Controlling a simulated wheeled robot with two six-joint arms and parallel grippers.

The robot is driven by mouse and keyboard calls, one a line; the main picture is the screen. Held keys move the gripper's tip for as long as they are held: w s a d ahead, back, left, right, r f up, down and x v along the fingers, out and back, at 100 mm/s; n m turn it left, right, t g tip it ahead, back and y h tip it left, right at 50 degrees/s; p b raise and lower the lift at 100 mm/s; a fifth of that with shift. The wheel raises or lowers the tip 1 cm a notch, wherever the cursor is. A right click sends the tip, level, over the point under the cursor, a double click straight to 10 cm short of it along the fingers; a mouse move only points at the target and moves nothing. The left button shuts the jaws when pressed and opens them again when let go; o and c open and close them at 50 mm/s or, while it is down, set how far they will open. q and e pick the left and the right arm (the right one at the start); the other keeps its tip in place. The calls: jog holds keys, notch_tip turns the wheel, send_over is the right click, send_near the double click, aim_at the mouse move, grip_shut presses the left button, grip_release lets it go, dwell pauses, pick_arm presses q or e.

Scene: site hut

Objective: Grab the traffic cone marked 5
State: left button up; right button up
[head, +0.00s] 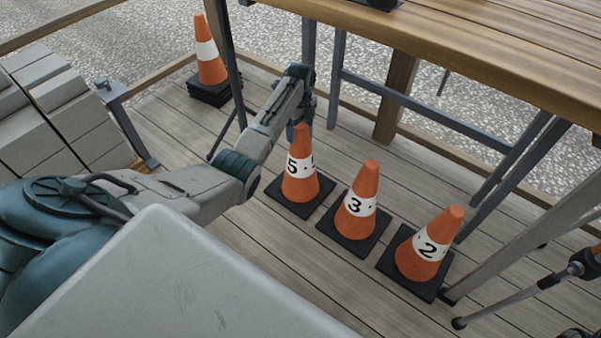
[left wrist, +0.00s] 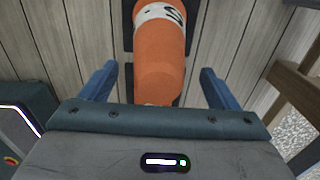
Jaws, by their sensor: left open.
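The orange traffic cone marked 5 (head: 300,183) stands upright on its black base on the plank floor, leftmost of a row of three. Its white band bears the number. My left gripper (head: 300,128) is at the top of this cone and partly hidden by its own arm. In the left wrist view, the open left gripper (left wrist: 157,85) has one blue finger on each side of an orange cone (left wrist: 160,52), with gaps between fingers and cone. The cone marked 3 (head: 356,205) and the cone marked 2 (head: 427,249) stand to the right. My right gripper does not show.
A wooden table (head: 500,50) with metal legs stands behind the row. Another cone (head: 208,55) stands on stacked black bases at the back left. Grey blocks (head: 60,100) are piled at the left. Plank floor (head: 300,245) in front of the row is clear.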

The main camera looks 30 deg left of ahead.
pick_arm(q)
notch_tip(320, 180, down, 4)
jog(key=shift+s+r+b, duration=0.1)
jog(key=shift+r+b, duration=0.05)
jog(key=shift+b, duration=0.5)
jog(key=shift+r, duration=0.15)
grip_shut()
jog(key=shift+r, duration=0.1)
